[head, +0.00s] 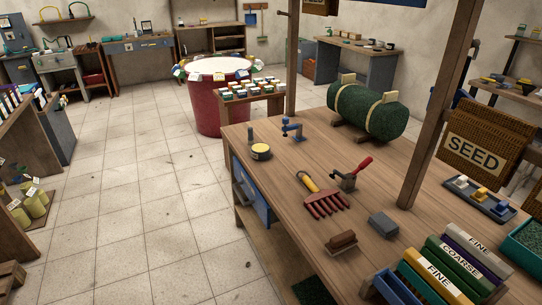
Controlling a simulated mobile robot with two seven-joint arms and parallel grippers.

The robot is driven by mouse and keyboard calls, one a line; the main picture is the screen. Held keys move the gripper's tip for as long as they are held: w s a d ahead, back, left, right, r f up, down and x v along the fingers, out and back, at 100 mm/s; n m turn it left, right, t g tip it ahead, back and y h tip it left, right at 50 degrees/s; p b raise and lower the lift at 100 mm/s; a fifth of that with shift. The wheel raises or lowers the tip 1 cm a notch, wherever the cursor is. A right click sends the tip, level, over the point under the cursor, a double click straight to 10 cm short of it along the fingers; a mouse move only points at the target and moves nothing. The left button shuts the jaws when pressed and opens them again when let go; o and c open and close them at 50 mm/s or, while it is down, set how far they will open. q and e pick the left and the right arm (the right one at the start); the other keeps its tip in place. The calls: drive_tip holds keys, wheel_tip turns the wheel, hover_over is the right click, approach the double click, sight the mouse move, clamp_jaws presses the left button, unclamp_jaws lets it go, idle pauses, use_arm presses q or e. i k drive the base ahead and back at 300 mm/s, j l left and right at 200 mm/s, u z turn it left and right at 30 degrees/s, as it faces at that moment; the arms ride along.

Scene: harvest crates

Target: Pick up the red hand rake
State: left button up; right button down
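The red hand rake (326,204) lies on the wooden workbench (285,184) in the head view. Its several red tines point toward the lower right, and its yellow handle (307,182) with a dark band points to the upper left. It lies flat and nothing covers it. A clamp-like tool with a red handle (362,166) stands close to its right. Neither of my grippers is in view.
A brown brush (341,242) and a grey block (383,224) lie nearer on the bench. A yellow tin (261,152) and a blue tool (292,129) stand behind. A wooden post (436,110) rises at the right. Tiled floor (150,210) at left is clear.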

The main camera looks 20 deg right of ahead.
sight(317, 195)
drive_tip(key=z, duration=0.6)
drive_tip(key=i+j+z, duration=0.55)
drive_tip(key=j+z, duration=0.25)
drive_tip(key=i+j+z, duration=0.15)
drive_tip(key=j, duration=0.25)
drive_tip(key=i+j+z, duration=0.15)
drive_tip(key=j, duration=0.25)
drive_tip(key=i+j, duration=0.15)
drive_tip(key=j, duration=0.3)
drive_tip(key=i+j+z, duration=0.1)
drive_tip(key=j, duration=0.35)
drive_tip(key=i+j, duration=0.15)
drive_tip(key=j, duration=0.3)
drive_tip(key=i+j, duration=0.15)
drive_tip(key=j, duration=0.3)
drive_tip(key=i+j+z, duration=0.1)
drive_tip(key=j, duration=0.35)
drive_tip(key=z, duration=1.3)
